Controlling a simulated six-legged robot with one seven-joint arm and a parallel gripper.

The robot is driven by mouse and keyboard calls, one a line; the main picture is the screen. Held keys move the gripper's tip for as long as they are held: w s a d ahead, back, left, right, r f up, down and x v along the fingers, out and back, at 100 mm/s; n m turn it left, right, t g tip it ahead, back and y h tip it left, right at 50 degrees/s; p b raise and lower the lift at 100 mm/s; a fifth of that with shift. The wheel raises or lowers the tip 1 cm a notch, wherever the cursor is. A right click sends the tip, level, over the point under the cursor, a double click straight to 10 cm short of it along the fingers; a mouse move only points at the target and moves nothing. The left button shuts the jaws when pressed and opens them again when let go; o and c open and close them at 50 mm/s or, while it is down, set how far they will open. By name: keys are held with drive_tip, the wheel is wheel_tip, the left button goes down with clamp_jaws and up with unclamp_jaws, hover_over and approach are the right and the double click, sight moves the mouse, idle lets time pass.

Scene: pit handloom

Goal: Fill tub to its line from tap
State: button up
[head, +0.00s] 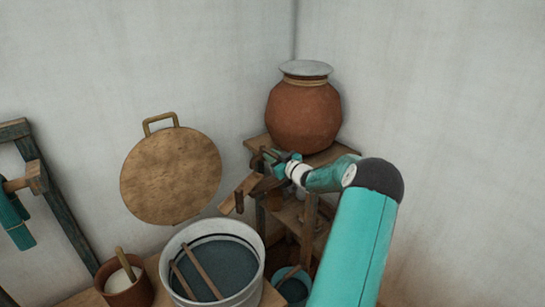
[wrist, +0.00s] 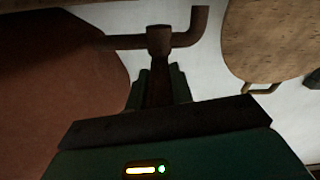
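The tub (head: 215,226) is a pale round vessel at the bottom of the head view. It holds dark blue-grey liquid (head: 232,266), and a dark line rings its inner wall above the liquid. The tap (wrist: 188,40) is a brown pipe with a bent spout, coming from the side of the clay pot (head: 304,116). My gripper (head: 268,158) is at the pot's lower left side. In the wrist view its two fingers (wrist: 159,88) sit close on both sides of the tap's dark upright handle and appear shut on it. I see no stream from the spout.
The pot stands on a wooden stand (head: 296,215) in the corner. Two sticks (head: 198,270) rest in the tub. A small brown pot (head: 126,287) stands left, a blue-filled bucket (head: 292,287) right. A round board (head: 171,177) hangs on the wall. A wooden frame (head: 50,190) is far left.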

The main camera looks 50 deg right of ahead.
sight(261, 151)
clamp_jaws()
drive_tip(key=shift+a+m+h, duration=0.15)
drive_tip(key=shift+m+h, duration=0.15)
drive_tip(key=a+m+g+h, duration=0.1)
drive_tip(key=h, duration=0.1)
drive_tip(key=w+m+g+h, duration=0.1)
drive_tip(key=m+h, duration=0.1)
drive_tip(key=a+m+g+h, duration=0.1)
drive_tip(key=h, duration=0.1)
drive_tip(key=shift+w+a+m, duration=0.25)
drive_tip(key=shift+a+m, duration=0.05)
drive_tip(key=m+g+h, duration=0.1)
drive_tip(key=w+a+m+g+h, duration=0.1)
drive_tip(key=g+h, duration=0.1)
drive_tip(key=shift+m+g+h, duration=0.3)
drive_tip(key=shift+m, duration=0.1)
drive_tip(key=shift+w+a+m+g+h, duration=0.15)
drive_tip(key=shift+w+m+g+h, duration=0.2)
drive_tip(key=shift+m+g+h, duration=0.65)
drive_tip(key=shift+g, duration=0.3)
